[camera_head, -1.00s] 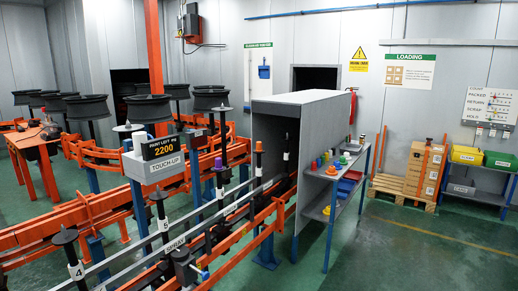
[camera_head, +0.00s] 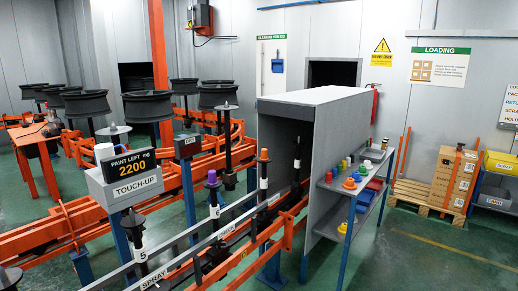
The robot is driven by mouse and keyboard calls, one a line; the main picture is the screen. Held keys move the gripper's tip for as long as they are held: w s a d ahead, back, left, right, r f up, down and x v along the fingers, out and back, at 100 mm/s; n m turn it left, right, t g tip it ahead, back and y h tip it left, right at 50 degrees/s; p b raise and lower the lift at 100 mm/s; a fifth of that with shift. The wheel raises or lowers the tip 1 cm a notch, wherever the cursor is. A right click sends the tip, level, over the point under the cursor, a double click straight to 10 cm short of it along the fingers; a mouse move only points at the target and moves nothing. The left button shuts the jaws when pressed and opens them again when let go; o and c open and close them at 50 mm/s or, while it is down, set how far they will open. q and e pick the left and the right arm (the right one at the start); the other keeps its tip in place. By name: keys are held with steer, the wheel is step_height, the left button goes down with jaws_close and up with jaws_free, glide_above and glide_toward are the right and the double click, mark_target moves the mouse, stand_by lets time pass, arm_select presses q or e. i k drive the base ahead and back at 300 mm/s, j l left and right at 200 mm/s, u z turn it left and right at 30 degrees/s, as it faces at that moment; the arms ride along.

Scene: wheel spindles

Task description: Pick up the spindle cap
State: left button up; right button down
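Several coloured spindle caps stand on the top shelf of the side rack, among them an orange cap (camera_head: 349,184). An orange-capped spindle (camera_head: 264,156) stands on the conveyor line in front of the grey booth. A purple-capped spindle (camera_head: 212,178) stands to its left. Which cap is meant, I cannot tell. Neither of my grippers is in view, and no cap is seen held.
The side rack (camera_head: 346,228) is fixed along the grey booth (camera_head: 318,100). Orange rails and a touch-up box (camera_head: 130,185) fill the left. Boxes on a pallet (camera_head: 454,180) stand at the back right. Green floor is open at the front right.

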mark_target(264, 151)
steer(key=i+l+u, duration=0.15)
steer(key=i+l, duration=0.35)
steer(key=i, duration=0.35)
steer(key=i+l+u, duration=0.15)
steer(key=i+l, duration=0.45)
steer(key=i, duration=0.25)
steer(key=i+l+u, duration=0.15)
steer(key=i+l, duration=0.5)
steer(key=i, duration=0.15)
